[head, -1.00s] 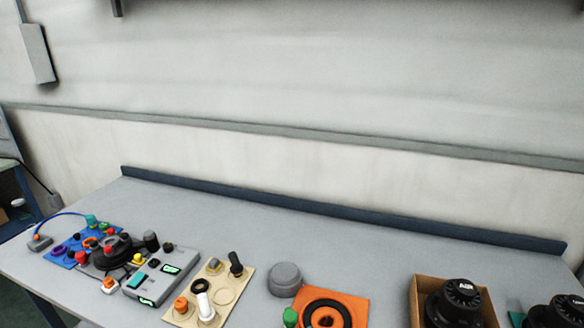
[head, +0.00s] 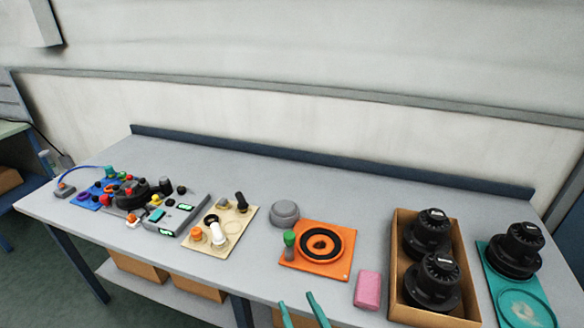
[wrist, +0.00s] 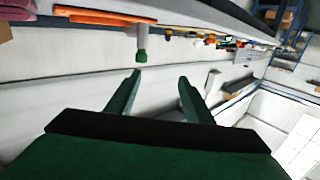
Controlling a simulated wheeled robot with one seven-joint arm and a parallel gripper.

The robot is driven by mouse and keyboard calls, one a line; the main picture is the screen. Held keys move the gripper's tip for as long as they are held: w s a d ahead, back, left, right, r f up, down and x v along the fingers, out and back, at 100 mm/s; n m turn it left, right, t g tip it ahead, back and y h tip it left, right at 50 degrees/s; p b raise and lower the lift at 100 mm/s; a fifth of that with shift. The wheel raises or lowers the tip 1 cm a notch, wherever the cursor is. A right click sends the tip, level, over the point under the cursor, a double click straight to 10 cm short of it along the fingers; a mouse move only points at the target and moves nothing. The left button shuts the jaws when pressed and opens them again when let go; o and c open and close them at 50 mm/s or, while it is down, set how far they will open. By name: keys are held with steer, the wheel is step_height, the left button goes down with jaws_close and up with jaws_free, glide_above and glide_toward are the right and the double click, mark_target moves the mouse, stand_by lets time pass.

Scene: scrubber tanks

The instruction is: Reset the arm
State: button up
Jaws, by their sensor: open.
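My gripper (head: 303,308) shows at the bottom edge of the head view, its two teal fingers apart with nothing between them. It is in front of the grey bench (head: 330,186), below the orange plate with a black ring (head: 335,269). In the wrist view my gripper (wrist: 160,85) is open and empty. The wrist picture looks tilted over, with the bench along its top and the green-topped peg (wrist: 141,50) beyond the fingertips. The rest of my arm is out of the head view.
On the bench, left to right, are a blue panel (head: 84,203), a grey control box (head: 163,231), a beige board (head: 210,246), a grey round knob (head: 285,213), a pink block (head: 368,290), a cardboard box (head: 396,270) with black units, and a teal plate (head: 493,283). The bench's back strip is clear.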

steer(key=s+f+m+g+h, duration=0.2)
steer(key=s+f+m+h, duration=0.45)
steer(key=s+f, duration=0.7)
steer(key=s+a+r+n, duration=0.1)
steer(key=s+r, duration=0.1)
steer(key=s, duration=0.6)
steer(key=s+a+r+n, duration=0.1)
steer(key=s+r, duration=0.2)
steer(key=s, duration=0.5)
steer(key=shift+r+n+t, duration=0.15)
steer(key=shift+n+t, duration=0.2)
steer(key=shift+t, duration=0.05)
